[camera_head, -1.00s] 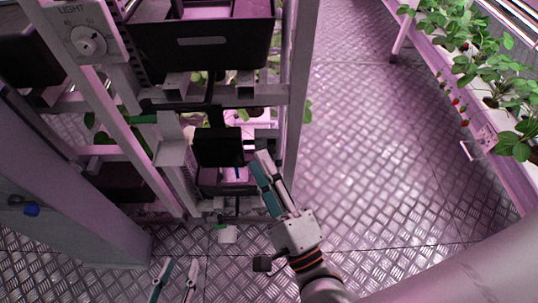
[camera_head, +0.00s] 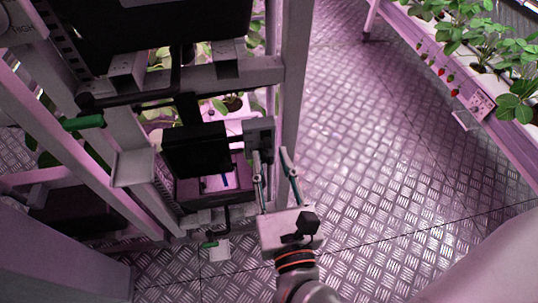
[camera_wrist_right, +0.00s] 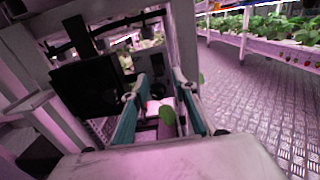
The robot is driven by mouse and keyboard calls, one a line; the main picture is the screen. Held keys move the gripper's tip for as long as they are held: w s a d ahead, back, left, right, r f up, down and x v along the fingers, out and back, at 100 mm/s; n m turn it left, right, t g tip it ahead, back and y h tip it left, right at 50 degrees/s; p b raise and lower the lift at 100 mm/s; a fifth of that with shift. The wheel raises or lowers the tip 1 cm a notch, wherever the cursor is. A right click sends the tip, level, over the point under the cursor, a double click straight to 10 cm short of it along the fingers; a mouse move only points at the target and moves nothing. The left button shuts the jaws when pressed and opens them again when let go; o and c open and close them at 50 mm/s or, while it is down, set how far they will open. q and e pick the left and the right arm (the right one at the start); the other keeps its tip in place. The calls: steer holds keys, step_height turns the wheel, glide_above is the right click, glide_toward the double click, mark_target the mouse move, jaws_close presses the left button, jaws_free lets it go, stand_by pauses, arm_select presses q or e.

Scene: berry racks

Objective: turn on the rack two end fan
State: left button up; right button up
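My right gripper (camera_head: 271,158) is open and empty, its two fingers spread beside the end post of the rack (camera_head: 296,90). A small grey box (camera_head: 259,138) is fixed by that post, just at the left finger; it may be a switch box, but its face is too small to read. I cannot make out a fan for certain. My left gripper is out of view.
A black bin (camera_head: 213,192) with a raised black panel (camera_head: 196,148) sits low in the rack. A green-ended lever (camera_head: 83,122) sticks out at left. A strawberry planter (camera_head: 480,105) runs along the right. The metal floor (camera_head: 380,150) between is clear.

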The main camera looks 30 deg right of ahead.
steer(key=shift+x, duration=0.8)
